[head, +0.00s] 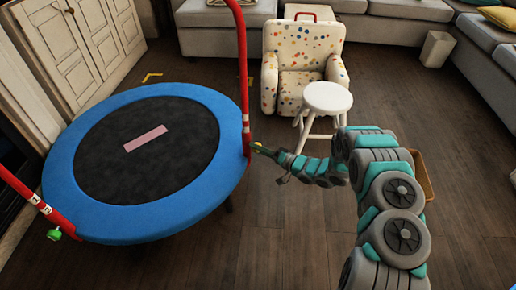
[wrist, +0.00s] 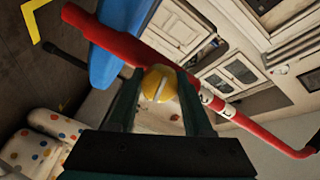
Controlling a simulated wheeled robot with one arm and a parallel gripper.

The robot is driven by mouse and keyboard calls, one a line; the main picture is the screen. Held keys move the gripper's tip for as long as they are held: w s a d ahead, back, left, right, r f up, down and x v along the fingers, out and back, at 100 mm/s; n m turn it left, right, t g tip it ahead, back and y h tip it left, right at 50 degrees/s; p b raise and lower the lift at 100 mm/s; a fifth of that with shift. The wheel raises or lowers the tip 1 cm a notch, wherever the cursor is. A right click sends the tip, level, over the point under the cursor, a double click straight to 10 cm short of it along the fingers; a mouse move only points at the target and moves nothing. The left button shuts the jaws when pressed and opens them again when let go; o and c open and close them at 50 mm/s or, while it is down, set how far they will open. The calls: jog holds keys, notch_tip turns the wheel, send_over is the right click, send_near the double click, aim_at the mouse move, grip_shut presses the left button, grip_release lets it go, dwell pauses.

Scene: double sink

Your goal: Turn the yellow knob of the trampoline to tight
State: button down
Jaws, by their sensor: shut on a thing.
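The trampoline (head: 229,170) has a blue rim, a black mat and red posts. The yellow knob (wrist: 160,84) sits on the red post (wrist: 120,42) and carries a pale line across its face. In the head view the knob is small, beside the right-hand post (head: 245,110). My gripper (wrist: 158,92) is shut on the yellow knob, with one dark finger on each side. In the head view my gripper (head: 267,151) reaches the post from the right. White labels (wrist: 207,98) sit on the post near the knob; their marks are too small to read surely.
A green knob (head: 54,234) is on the left red post, below labels 1 and 2. A white stool (head: 327,98) and a spotted armchair (head: 300,55) stand behind my arm. Grey sofas (head: 390,28) line the back.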

jog(key=shift+w+r+m, duration=0.1)
jog(key=shift+r+m, duration=0.05)
jog(key=shift+m, duration=1.15)
jog(key=shift+c, duration=1.5)
grip_release()
jog(key=shift+d, duration=0.15)
jog(key=v, duration=0.7)
jog(key=shift+s+d, duration=0.2)
jog(key=shift+d, duration=0.1)
